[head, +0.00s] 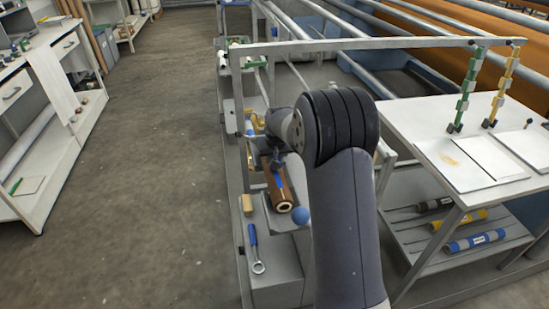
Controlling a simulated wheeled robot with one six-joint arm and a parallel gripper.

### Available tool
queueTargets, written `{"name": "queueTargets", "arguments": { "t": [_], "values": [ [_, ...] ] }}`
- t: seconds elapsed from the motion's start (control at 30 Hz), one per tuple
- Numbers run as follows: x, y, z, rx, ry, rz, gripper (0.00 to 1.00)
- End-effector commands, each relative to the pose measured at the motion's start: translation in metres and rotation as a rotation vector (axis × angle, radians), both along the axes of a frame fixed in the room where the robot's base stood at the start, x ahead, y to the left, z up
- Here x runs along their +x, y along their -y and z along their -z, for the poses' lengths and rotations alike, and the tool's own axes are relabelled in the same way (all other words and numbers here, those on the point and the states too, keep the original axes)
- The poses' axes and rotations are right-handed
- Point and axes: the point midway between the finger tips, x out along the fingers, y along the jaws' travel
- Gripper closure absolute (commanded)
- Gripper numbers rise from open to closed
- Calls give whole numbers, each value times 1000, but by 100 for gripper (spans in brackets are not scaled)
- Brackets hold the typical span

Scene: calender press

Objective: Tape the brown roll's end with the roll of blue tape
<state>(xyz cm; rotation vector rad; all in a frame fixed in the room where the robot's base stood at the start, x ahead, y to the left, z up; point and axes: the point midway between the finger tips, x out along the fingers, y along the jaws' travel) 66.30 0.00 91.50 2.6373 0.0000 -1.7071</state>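The brown roll (285,198) lies on a grey ledge left of my arm, its pale hollow end facing the camera. My gripper (276,162) is small and dark in the head view, over the far part of the roll. Its fingers are too small and too much hidden by my wrist to show open or shut. A narrow blue strip (281,179) shows on or just above the roll's top, below my gripper. I cannot tell whether it is tape on the roll or something held. No roll of blue tape can be made out clearly.
A blue ball-shaped knob (300,215) stands close to the roll's near end. A blue-handled wrench (255,249) and a tan block (247,204) lie beside it. A white table (415,112) stands right, with several wrapped rolls on the shelf below. The floor at left is clear.

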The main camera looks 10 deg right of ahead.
Motion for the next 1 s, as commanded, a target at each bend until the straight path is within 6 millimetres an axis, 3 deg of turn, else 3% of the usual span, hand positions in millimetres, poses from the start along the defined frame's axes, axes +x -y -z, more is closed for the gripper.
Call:
{"name": "queueTargets", "arguments": {
  "t": [1.0],
  "values": [
    [12,0,-1,0,-2,0,93]
  ]
}}
